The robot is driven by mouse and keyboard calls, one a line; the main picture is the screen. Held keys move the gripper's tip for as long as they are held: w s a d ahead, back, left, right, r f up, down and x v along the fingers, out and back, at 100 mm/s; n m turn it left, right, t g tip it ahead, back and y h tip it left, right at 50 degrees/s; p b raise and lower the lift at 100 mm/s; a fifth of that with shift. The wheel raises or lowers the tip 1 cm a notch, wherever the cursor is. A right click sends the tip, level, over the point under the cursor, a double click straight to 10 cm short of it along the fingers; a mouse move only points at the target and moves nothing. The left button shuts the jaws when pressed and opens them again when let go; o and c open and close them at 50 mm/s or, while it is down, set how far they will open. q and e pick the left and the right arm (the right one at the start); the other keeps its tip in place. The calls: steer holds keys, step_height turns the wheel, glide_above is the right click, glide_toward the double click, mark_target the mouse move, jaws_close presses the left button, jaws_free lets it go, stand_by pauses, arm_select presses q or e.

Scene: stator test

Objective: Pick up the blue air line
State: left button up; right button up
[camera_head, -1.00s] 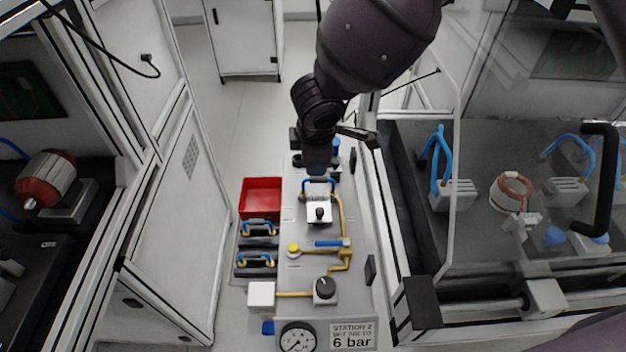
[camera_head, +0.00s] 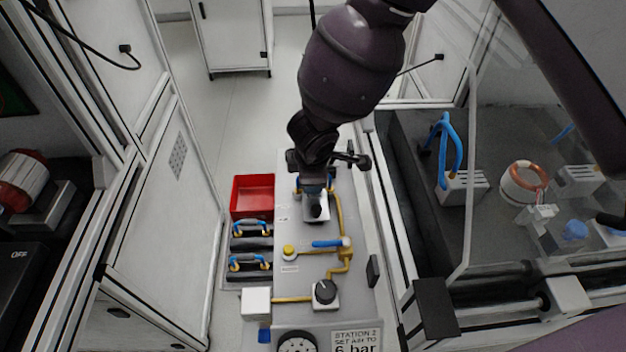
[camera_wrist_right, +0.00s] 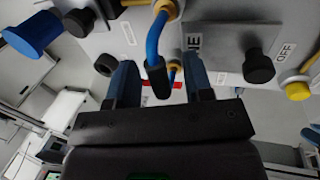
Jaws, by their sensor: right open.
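A blue air line (camera_wrist_right: 154,42) with a yellow fitting at its top and a black lower end shows in the right wrist view, against a grey panel. My right gripper (camera_wrist_right: 160,82) is open, with one dark blue finger on each side of the line's black end. I cannot tell whether either finger touches it. In the head view my right gripper (camera_head: 313,182) is over the upper part of the panel (camera_head: 300,232) and hides most of the line. My left gripper is not in view.
A red bin (camera_head: 252,196) and dark trays with blue-and-yellow handles (camera_head: 250,229) sit left of the panel. A blue lever (camera_head: 328,244), black knob (camera_head: 325,292) and gauge (camera_head: 296,343) are on the panel. A glazed cabinet with a black frame corner (camera_head: 436,308) stands at right.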

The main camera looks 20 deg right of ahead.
steer(key=shift+r, duration=0.1)
jaws_close()
